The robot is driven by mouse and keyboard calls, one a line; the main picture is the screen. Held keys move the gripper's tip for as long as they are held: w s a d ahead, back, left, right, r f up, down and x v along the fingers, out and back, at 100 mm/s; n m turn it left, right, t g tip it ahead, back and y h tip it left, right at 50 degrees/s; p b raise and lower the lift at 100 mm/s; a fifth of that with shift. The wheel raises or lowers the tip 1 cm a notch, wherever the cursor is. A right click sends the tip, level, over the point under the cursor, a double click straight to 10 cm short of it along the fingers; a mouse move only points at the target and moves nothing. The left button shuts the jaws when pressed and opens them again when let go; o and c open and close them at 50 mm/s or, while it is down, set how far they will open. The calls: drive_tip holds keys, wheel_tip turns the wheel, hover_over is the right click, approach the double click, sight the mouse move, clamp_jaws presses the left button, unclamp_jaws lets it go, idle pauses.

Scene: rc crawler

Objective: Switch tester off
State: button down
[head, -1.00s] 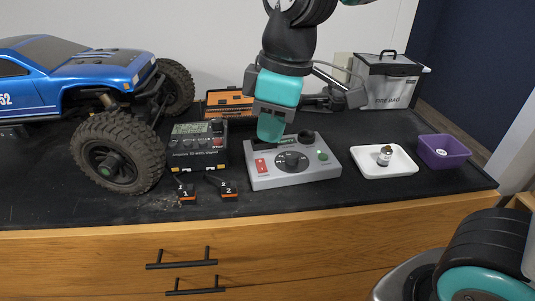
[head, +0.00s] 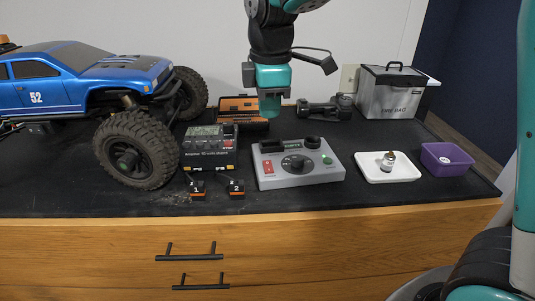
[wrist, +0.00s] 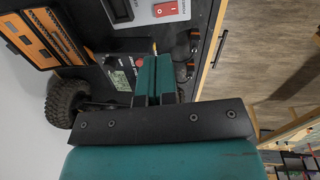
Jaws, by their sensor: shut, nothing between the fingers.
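My gripper (head: 270,108) is shut and empty, pointing down above and behind the tester's left part, touching nothing. In the wrist view, the teal fingers (wrist: 154,62) are together, and the tester's edge (wrist: 141,10) with the red switch (wrist: 165,9) shows at the top. The switch's position is too small to read clearly.
A black charger box (head: 208,160) stands left of the tester, with two numbered black-and-orange pieces (head: 236,189) in front. A blue crawler (head: 85,85) fills the left. A white tray (head: 372,174) with a small bottle and a purple bin (head: 445,168) stand right.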

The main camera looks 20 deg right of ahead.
sight(267, 163)
drive_tip(key=f+p, duration=0.1)
drive_tip(key=f, duration=0.3)
drive_tip(key=w+f, duration=0.1)
drive_tip(key=f, duration=0.3)
drive_tip(key=f+p, duration=0.1)
drive_tip(key=f, duration=0.3)
drive_tip(key=shift+w+f+p, duration=0.2)
drive_tip(key=shift+w+p, duration=0.05)
drive_tip(key=shift+p, duration=0.05)
